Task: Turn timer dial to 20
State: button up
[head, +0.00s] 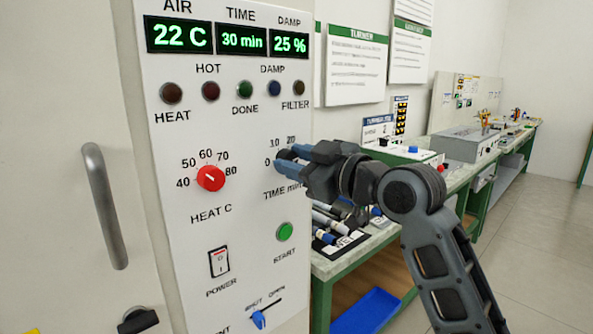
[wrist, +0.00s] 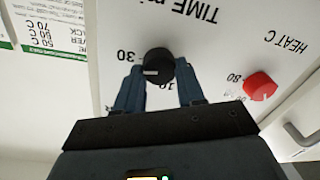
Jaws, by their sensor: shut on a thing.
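The timer dial (wrist: 158,64) is a round black knob on the white panel. In the wrist view its white mark lies on the left side, roughly toward the printed 30. My gripper (wrist: 160,72) has its blue fingers on either side of the dial, shut on it. In the head view my gripper (head: 289,161) reaches in from the right and hides most of the dial; the 0, 10 and 20 labels show around it. The time display (head: 242,40) reads 30 min.
A red heat dial (head: 211,178) is left of the timer, also in the wrist view (wrist: 260,86). Below are a green start button (head: 285,231), a power switch (head: 219,262) and a blue vent lever (head: 259,319). A green-framed bench (head: 345,262) with rods stands behind my arm.

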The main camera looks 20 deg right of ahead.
jog(key=n+b, duration=0.9)
jog(key=shift+a+f+n, duration=0.15)
jog(key=shift+n, duration=0.15)
dwell(0.5)
jog(key=o, duration=1)
jog(key=shift+o, duration=0.2)
jog(key=shift+s, duration=0.15)
jog(key=v, duration=0.7)
jog(key=shift+s, duration=0.35)
